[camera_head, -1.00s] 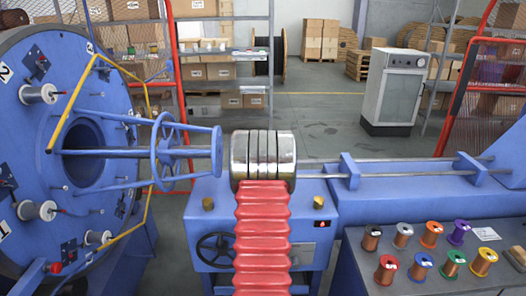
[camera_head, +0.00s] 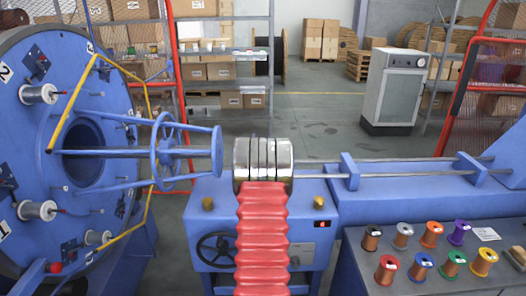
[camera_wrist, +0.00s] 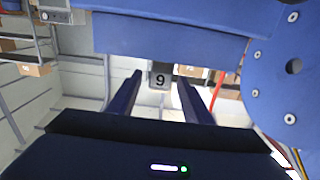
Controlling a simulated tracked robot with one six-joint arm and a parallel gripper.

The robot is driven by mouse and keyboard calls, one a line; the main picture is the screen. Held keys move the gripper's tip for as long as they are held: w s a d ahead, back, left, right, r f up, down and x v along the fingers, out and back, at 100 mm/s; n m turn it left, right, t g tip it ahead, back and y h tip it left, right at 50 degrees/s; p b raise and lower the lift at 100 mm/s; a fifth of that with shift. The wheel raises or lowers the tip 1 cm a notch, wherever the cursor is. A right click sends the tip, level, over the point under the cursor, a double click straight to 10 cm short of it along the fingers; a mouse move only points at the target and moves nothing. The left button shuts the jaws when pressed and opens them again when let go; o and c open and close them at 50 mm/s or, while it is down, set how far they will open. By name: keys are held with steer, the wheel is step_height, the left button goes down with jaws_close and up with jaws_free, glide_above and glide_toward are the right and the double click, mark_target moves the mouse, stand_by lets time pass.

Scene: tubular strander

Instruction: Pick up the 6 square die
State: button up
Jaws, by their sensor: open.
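A small grey square block with a dark digit (camera_wrist: 160,79) shows in the wrist view, against the lower edge of a blue machine part. The digit reads as 9 in this picture; a 6 turned over would look the same. My gripper (camera_wrist: 160,76) is open, with its two dark fingers on either side of the block in the picture. I cannot tell whether the block lies between the fingertips or beyond them. No contact is visible. In the head view the block and fingers are not visible; my red arm and its silver rings cover the middle.
A blue machine disc with spools (camera_head: 38,94) stands at the left. A blue table (camera_head: 350,280) at the right holds several coloured spools. A blue plate with bolts (camera_wrist: 290,75) is close at the right in the wrist view.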

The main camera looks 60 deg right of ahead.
steer(key=shift+c, duration=0.3)
jaws_close()
stand_by(0.6)
steer(key=shift+r, duration=0.1)
stand_by(0.4)
